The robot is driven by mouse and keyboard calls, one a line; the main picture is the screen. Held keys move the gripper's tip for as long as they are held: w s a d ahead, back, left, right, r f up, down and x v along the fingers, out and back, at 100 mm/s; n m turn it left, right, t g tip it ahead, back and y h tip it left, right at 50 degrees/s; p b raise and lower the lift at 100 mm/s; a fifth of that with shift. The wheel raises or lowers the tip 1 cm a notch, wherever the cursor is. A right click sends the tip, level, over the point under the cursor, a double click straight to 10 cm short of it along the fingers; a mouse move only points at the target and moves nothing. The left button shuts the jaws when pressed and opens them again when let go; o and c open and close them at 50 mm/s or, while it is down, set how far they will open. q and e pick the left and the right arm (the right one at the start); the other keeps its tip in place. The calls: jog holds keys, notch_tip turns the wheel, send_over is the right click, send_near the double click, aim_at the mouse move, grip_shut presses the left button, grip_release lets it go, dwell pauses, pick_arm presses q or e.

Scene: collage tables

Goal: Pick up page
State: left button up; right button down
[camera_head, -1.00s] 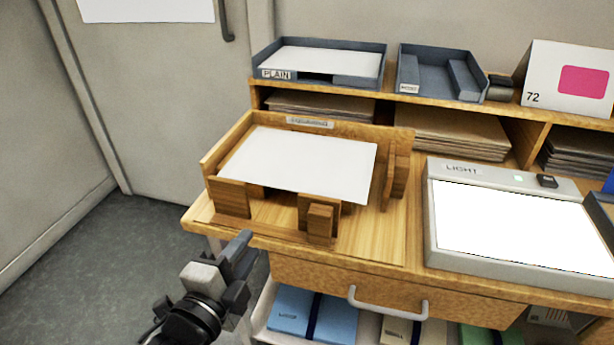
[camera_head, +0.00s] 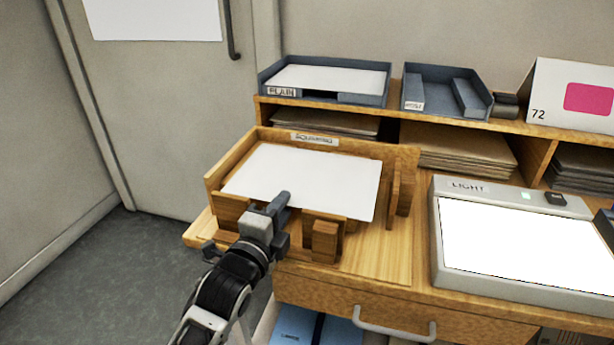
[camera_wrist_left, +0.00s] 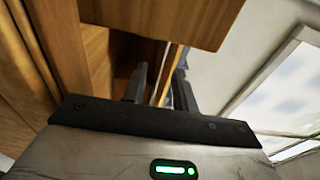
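A white page (camera_head: 305,180) lies on the wooden jogging tray (camera_head: 219,181), which has a small label on its back wall and wooden blocks along its front. My left gripper (camera_head: 282,205) is at the tray's front edge, in the gap between the front blocks, with its tip over the page's near edge in the picture. In the left wrist view its two fingers (camera_wrist_left: 158,88) stand apart, close to wooden parts. I see no page clearly held between them. My right gripper is not in view.
A tray labelled PLAIN (camera_head: 325,80) holds white paper on the shelf, beside another grey tray (camera_head: 445,95). A light box (camera_head: 530,240) stands on the right. A drawer handle (camera_head: 395,325) sticks out below the tabletop. Open floor lies left.

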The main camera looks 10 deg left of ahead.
pick_arm(q)
jog(key=w, duration=0.3)
jog(key=shift+w+d, duration=0.1)
jog(key=shift+d, duration=0.15)
grip_shut()
